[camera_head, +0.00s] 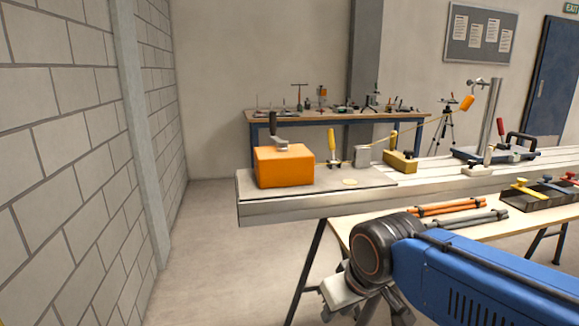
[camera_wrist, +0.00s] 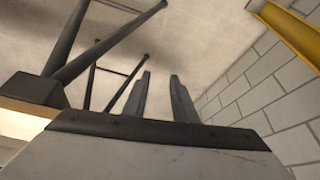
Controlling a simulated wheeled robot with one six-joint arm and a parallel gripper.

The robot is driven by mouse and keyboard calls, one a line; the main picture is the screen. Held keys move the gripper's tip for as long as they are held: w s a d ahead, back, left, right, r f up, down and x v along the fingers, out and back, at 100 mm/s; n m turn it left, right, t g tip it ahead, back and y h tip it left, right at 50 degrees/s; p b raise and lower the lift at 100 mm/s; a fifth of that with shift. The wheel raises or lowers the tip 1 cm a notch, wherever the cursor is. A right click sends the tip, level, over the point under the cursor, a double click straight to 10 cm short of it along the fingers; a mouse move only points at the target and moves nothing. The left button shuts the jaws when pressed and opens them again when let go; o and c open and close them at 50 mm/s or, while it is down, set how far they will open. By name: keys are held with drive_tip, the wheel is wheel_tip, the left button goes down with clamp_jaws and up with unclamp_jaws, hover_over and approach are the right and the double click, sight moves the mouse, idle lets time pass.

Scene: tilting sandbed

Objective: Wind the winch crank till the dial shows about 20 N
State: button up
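An orange box (camera_head: 285,167) stands on the near left end of the long grey bench bed. A crank-like grey arm with a black upright handle (camera_head: 273,127) sits on its top. An upright yellow handle (camera_head: 332,143) on a small grey base stands right of it, so I cannot tell for sure which is the winch crank. A small grey block (camera_head: 362,155) stands further right; no dial reading is legible. In the wrist view my gripper (camera_wrist: 160,75) has two fingers apart, with nothing between them. It points at floor and wall, away from the bench objects.
A yellow block (camera_head: 400,161) and a metal post (camera_head: 490,118) stand further right on the bed. A thin line runs up to an orange piece (camera_head: 467,102). A dark tray (camera_head: 540,194) and orange rods (camera_head: 448,209) lie on the lower table. Floor is clear at left.

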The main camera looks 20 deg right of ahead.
drive_tip(key=shift+n+h, duration=0.8)
drive_tip(key=shift+h, duration=0.1)
drive_tip(key=w+r, duration=1.3)
drive_tip(key=r, duration=0.2)
drive_tip(key=w+r, duration=0.7)
drive_tip(key=r, duration=0.1)
drive_tip(key=shift+w+r, duration=0.1)
drive_tip(key=shift+w, duration=0.2)
clamp_jaws()
drive_tip(key=w+a+r+t+h, duration=0.1)
drive_tip(key=w+a+r, duration=0.2)
drive_tip(key=w+r, duration=0.65)
drive_tip(key=w+a+r+h, duration=0.2)
drive_tip(key=w+r, duration=0.5)
drive_tip(key=w, duration=0.6)
drive_tip(key=x, duration=0.3)
drive_tip(key=d+x, duration=0.1)
drive_tip(key=x, duration=0.3)
drive_tip(key=r+x, duration=0.1)
drive_tip(key=x, duration=0.2)
drive_tip(key=shift+w+d+f, duration=0.3)
drive_tip(key=shift+d+f, duration=0.05)
drive_tip(key=shift+d, duration=0.1)
drive_tip(key=shift+w+d, duration=0.2)
drive_tip(key=shift+d, duration=0.45)
